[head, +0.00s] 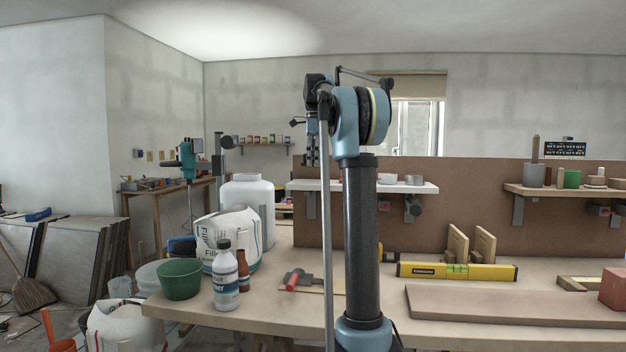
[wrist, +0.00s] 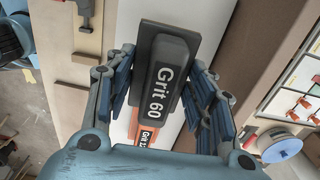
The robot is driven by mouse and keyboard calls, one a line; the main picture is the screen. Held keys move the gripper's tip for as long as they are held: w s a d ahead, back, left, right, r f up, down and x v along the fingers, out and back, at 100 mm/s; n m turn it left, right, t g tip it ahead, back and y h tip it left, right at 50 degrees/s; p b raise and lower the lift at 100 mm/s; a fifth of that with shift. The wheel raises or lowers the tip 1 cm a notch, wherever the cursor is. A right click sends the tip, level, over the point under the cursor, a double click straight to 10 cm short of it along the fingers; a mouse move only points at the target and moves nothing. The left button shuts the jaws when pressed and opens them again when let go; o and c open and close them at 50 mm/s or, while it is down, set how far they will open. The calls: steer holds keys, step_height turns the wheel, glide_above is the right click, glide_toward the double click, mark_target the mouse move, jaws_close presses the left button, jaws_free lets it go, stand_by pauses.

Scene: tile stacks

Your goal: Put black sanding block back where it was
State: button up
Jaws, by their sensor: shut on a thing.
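The black sanding block (wrist: 166,78), marked "Grit 60", sits between the fingers of my gripper (wrist: 163,62) in the wrist view. The fingers are shut on its two sides. A second block with an orange label (wrist: 146,135), partly hidden, shows below it in the picture. In the head view my gripper (head: 312,150) points down near the left end of the white wall shelf (head: 330,186). I cannot make out the held block there. Whether the block touches the surface under it, I cannot tell.
On the white shelf stand small cups (head: 413,180). A brown back panel (head: 470,210) rises behind the bench. The bench holds a yellow level (head: 458,271), a plank (head: 500,306), a green bucket (head: 180,280) and a white bottle (head: 226,278).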

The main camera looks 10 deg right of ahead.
mark_target(314, 182)
steer(key=shift+f, duration=2.9)
steer(key=o, duration=1.1)
step_height(314, 182, up, 12)
steer(key=shift+r, duration=0.1)
